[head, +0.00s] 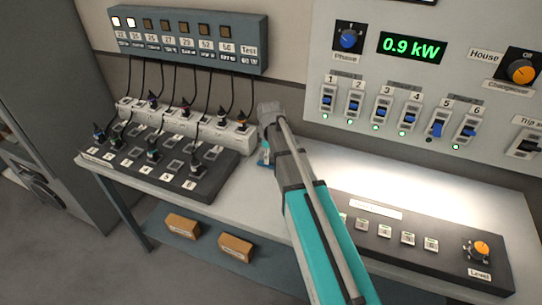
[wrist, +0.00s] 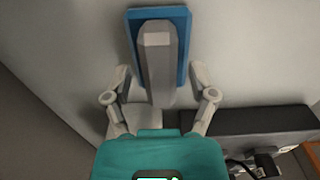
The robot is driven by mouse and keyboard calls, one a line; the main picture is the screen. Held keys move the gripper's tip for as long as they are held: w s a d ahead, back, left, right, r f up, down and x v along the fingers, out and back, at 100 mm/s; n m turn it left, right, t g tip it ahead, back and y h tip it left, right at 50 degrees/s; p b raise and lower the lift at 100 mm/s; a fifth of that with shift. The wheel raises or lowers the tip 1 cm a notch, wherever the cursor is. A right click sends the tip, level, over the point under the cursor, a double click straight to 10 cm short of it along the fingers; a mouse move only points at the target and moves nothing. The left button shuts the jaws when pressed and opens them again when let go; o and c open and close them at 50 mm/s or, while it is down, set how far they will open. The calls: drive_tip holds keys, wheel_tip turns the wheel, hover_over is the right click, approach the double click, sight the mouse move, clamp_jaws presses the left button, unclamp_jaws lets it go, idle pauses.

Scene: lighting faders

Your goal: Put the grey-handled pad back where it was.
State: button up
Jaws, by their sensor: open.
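The grey-handled pad (wrist: 182,24) has a flat blue base and an upright-looking grey bar handle. In the wrist view it lies on a pale surface, straight ahead of my gripper. My gripper (wrist: 159,76) is open, with one finger on each side of the grey handle and a visible gap on both sides. In the head view a small blue patch of the pad (head: 263,160) shows on the table beneath the end of my arm. The rest of the pad and my fingers are mostly hidden there by my arm.
A dark board of numbered sockets with plugs (head: 205,185) stands left of my gripper, by a white outlet strip (head: 230,141). A black fader console (head: 440,255) lies at right. A wall panel of switches (head: 350,90) rises behind. The bright table middle (head: 400,175) is clear.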

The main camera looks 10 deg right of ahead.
sight(271, 157)
wheel_tip(271, 157, up, 12)
drive_tip(key=p, duration=1.1)
drive_tip(key=shift+p, duration=0.3)
drive_tip(key=shift+s, duration=0.1)
idle(0.4)
drive_tip(key=s+m, duration=1.1)
drive_tip(key=s, duration=0.8)
drive_tip(key=shift+d, duration=0.3)
drive_tip(key=shift+c, duration=1.1)
